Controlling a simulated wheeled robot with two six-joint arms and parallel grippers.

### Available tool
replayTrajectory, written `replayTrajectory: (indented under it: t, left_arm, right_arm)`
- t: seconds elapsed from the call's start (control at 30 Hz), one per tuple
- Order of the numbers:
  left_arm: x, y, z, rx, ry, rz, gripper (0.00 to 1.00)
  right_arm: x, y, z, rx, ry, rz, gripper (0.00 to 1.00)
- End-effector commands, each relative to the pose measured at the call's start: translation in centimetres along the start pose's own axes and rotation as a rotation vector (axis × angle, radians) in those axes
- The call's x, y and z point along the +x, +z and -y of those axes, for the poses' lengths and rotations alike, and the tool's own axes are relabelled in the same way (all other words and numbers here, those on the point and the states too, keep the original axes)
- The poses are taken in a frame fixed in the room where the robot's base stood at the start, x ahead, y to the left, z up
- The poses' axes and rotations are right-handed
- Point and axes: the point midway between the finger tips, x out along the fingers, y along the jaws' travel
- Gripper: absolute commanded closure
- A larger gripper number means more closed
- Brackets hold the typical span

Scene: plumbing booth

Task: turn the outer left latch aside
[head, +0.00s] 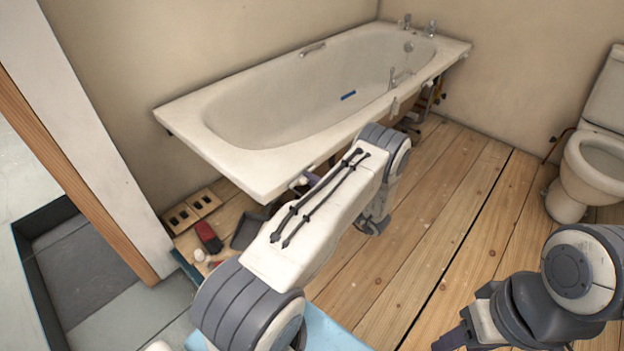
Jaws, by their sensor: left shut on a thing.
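The white bathtub (262,162) stands along the wall with its open front side facing me. The outer left latch (303,181) is a small pale piece under the tub's front rim, near the left corner. My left gripper (309,177) is at this latch and shut on it. My own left arm covers most of the gripper and the space behind it, so the latch's exact angle is hard to tell. Another pale latch (395,105) hangs under the rim farther right. My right gripper (452,338) is low at the bottom right, away from the tub; its jaws are unclear.
A red and black tool (208,237), socket plates (192,212) and small parts lie at the tub's left end. A toilet (590,160) stands at the right. The plank floor (450,215) between is clear. A blue object (348,95) lies in the tub.

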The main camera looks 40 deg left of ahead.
Motion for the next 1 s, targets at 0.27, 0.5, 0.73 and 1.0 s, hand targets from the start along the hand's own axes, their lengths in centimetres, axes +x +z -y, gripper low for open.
replayTrajectory:
  t: [0.27, 0.5, 0.73, 1.0]
  left_arm:
    - [-0.14, 0.04, -0.18, 0.050, 0.002, -0.002, 1.00]
    - [-0.15, 0.04, -0.19, 0.053, 0.002, -0.002, 1.00]
    - [-0.12, 0.05, -0.18, 0.051, 0.002, -0.002, 0.50]
    - [-0.01, 0.06, -0.09, 0.049, 0.001, 0.000, 0.50]
  right_arm:
    - [-0.10, 0.00, 0.01, 0.000, 0.000, 0.000, 0.50]
    - [-0.09, 0.00, 0.01, 0.000, 0.000, 0.000, 0.50]
    - [-0.09, 0.00, 0.01, 0.000, 0.000, 0.000, 0.50]
    - [-0.11, -0.01, 0.01, 0.000, 0.000, 0.000, 0.50]
